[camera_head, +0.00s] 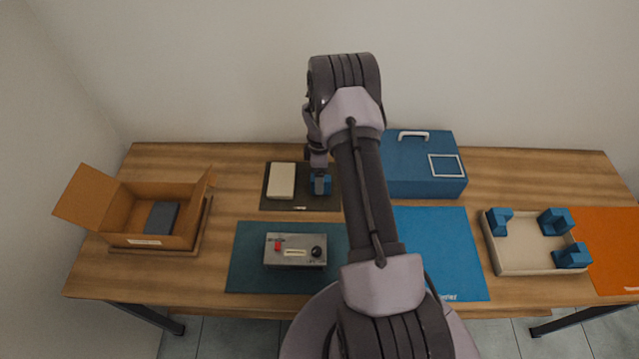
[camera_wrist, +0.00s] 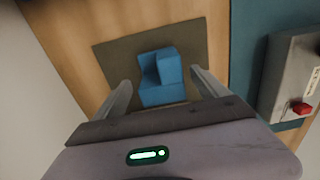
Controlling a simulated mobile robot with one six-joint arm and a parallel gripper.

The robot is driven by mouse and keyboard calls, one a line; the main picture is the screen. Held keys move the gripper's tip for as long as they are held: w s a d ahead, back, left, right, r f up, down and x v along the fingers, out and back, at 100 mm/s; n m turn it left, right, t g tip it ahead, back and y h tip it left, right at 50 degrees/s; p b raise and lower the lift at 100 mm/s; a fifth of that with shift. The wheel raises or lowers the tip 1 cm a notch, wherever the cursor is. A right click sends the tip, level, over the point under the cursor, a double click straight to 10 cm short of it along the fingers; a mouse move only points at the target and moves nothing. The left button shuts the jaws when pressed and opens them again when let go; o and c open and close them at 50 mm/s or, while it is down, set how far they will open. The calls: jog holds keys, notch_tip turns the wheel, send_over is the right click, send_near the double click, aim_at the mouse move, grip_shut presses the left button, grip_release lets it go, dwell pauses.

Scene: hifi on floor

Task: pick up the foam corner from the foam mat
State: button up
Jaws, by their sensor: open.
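The blue foam corner (camera_head: 321,186) sits on the dark foam mat (camera_head: 273,204), toward the mat's right side in the head view. My gripper (camera_head: 318,168) is just above it and partly hides it. In the wrist view the stepped blue foam corner (camera_wrist: 160,95) shows beyond and between my two spread fingers, with the mat (camera_wrist: 195,38) around it. My gripper (camera_wrist: 160,84) is open and empty. I cannot tell the exact height of the fingertips above the foam corner.
A cream block (camera_head: 281,180) lies on the same mat. A grey control box (camera_head: 296,250) stands in front. A blue case (camera_head: 420,170) is to the right. A cream tray (camera_head: 508,262) holds other blue corners. An open cardboard box (camera_head: 120,225) is at the left.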

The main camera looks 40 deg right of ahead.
jog(key=shift+r, duration=0.1)
jog(key=c, duration=1.4)
